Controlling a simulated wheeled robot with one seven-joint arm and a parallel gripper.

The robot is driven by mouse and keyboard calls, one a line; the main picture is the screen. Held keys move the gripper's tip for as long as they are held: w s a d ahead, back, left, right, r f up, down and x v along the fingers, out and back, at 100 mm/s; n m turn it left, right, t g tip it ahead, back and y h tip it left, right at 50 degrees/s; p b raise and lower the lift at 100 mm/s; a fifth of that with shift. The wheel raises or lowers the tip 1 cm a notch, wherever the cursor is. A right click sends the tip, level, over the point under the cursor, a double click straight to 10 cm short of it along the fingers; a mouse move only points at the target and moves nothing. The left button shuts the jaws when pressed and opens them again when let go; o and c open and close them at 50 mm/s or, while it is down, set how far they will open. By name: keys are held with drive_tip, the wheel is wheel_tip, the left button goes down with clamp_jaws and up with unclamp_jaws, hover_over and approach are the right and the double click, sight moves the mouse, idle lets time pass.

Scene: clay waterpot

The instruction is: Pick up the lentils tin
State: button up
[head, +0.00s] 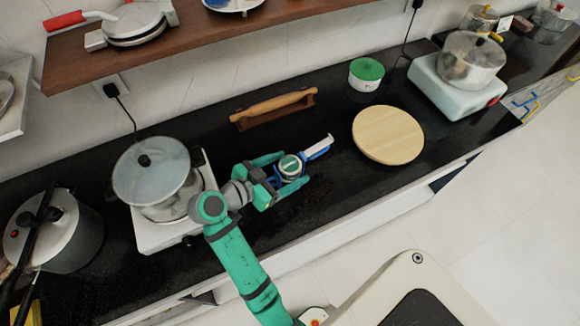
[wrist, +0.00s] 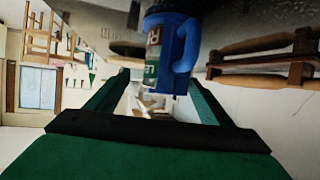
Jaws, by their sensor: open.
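In the wrist view, a labelled container (wrist: 152,55) with blue parts and a blue handle (wrist: 187,45) shows between and beyond the fingers (wrist: 158,92). I cannot tell whether the fingers touch it. A blue and white piece (head: 318,148) sticks out beside the tin. A white tin with a green lid (head: 366,75) stands farther back, its label too small to read.
A round wooden board (head: 388,135) lies right of my gripper. A wooden rolling pin on a rack (head: 273,108) is behind. A lidded pot (head: 155,175) on a white stove stands close on the left. A second stove with a pot (head: 470,62) is at the back right.

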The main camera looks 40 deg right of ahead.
sight(298, 161)
drive_tip(key=x, duration=0.5)
drive_tip(key=shift+w+d+r, duration=0.1)
drive_tip(key=shift+w+r, duration=0.2)
drive_tip(key=shift+w, duration=0.05)
drive_tip(key=c, duration=1.3)
